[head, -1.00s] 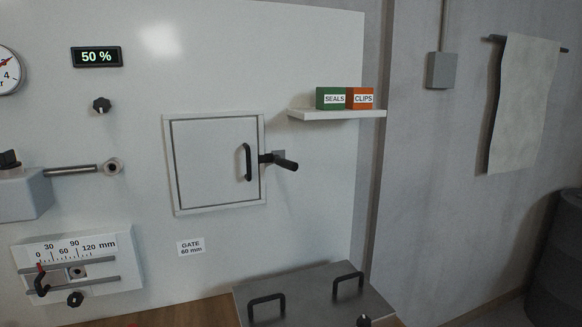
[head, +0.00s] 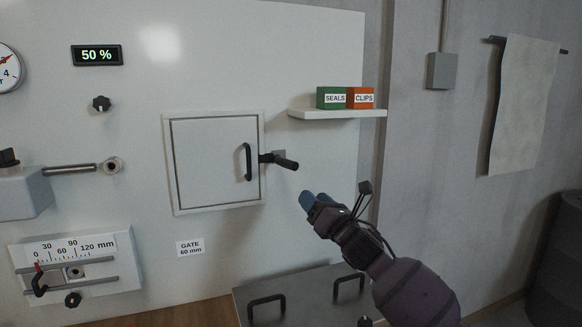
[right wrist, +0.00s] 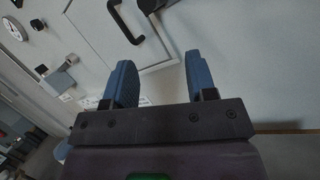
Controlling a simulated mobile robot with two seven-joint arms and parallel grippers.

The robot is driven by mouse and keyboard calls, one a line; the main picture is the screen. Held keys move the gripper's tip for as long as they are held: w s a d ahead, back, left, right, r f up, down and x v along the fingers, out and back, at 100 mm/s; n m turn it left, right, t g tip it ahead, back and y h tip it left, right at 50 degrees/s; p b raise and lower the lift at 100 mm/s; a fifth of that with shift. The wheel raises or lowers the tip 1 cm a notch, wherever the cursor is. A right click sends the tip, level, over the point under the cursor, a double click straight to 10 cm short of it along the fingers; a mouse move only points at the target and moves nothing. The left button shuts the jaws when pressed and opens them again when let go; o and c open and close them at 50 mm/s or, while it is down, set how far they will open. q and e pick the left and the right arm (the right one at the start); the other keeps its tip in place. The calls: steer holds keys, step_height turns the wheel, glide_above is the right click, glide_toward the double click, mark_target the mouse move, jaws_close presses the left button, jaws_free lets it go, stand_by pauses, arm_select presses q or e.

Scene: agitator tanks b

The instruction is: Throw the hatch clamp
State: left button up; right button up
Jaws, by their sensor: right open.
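The hatch (head: 213,162) is a square white door in a frame on the white panel, and it is closed. It has a black pull handle (head: 247,161) near its right side. The hatch clamp (head: 279,161) is a black lever at the hatch's right edge, its grip pointing right and slightly down. My right gripper (head: 313,199) is below and right of the clamp, apart from it. In the right wrist view its two blue fingers (right wrist: 160,80) are spread with nothing between them; the pull handle (right wrist: 126,24) shows beyond them. My left gripper is not in view.
A shelf (head: 340,114) with a green SEALS box (head: 331,97) and an orange CLIPS box (head: 360,98) juts out above right of the clamp. A grey lid with black handles (head: 300,292) lies below. The panel around the clamp is clear.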

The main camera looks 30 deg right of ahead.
mark_target(291, 162)
steer(key=w+r, duration=0.2)
steer(key=w, duration=0.1)
steer(key=w+r+n+p, duration=0.1)
steer(key=w+r, duration=0.1)
steer(key=w, duration=0.1)
steer(key=w+r+n, duration=0.1)
steer(key=w+r, duration=0.1)
steer(key=w, duration=0.1)
steer(key=shift+w+r+t+y+p, duration=0.2)
steer(key=shift+r+t+y+p, duration=0.15)
steer(key=shift+r+t+y, duration=0.05)
steer(key=shift+w+r, duration=0.2)
steer(key=shift+w, duration=0.4)
jaws_close()
